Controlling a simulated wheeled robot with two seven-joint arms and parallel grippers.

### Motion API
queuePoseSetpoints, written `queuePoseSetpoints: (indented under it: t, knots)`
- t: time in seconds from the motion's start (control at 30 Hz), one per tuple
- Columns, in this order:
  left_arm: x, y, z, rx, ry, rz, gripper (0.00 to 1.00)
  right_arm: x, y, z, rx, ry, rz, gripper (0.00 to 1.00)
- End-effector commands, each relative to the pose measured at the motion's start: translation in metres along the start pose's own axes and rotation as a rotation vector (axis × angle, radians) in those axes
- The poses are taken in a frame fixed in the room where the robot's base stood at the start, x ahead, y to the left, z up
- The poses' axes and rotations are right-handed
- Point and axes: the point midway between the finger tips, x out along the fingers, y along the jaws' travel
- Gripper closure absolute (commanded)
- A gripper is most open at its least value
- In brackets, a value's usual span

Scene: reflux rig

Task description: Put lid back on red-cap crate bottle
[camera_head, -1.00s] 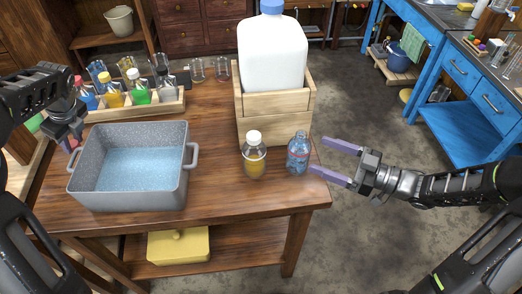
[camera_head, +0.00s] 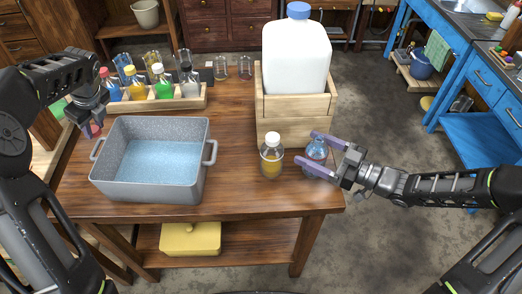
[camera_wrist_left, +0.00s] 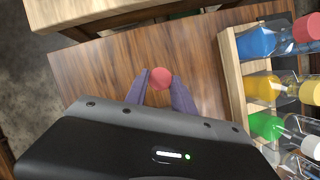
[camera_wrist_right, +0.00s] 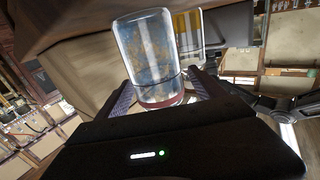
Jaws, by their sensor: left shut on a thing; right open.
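My left gripper (camera_head: 92,133) is shut on a small red lid (camera_wrist_left: 161,78), held over bare tabletop left of the bottle crate. My right gripper (camera_head: 318,152) is open, its fingers around an uncapped clear bottle with blue contents (camera_head: 316,150) near the table's front right corner. The right wrist view shows this bottle (camera_wrist_right: 148,55) between the fingers; contact cannot be told. The wooden bottle crate (camera_head: 190,103) at the table's back left holds several bottles. In the left wrist view, a red cap (camera_wrist_left: 306,28) shows at the blue bottle (camera_wrist_left: 258,42) in it.
A grey basin of water (camera_head: 105,182) stands at the table's front left. A white-capped bottle of yellow liquid (camera_head: 271,158) is close left of my right gripper. A large white jug (camera_head: 296,58) in a wooden box (camera_head: 295,128) stands behind them. Empty glasses (camera_head: 220,68) stand at the back.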

Motion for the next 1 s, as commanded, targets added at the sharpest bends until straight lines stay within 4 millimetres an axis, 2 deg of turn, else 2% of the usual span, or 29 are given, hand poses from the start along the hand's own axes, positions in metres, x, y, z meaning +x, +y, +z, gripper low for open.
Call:
queuePoseSetpoints:
  t: [0.17,0.73,1.0]
  knots:
    - [-0.0025,0.0000,0.0010,0.000,0.000,0.000,1.00,0.0147,0.0007,-0.0001,0.000,-0.001,0.002,0.21]
    - [-0.0021,0.0000,0.0009,0.000,0.000,0.000,1.00,0.0149,0.0006,0.0003,-0.001,-0.001,0.001,0.21]
    - [-0.0021,0.0000,0.0009,0.000,0.000,0.000,1.00,0.0149,0.0006,0.0003,-0.001,-0.001,0.001,0.42]
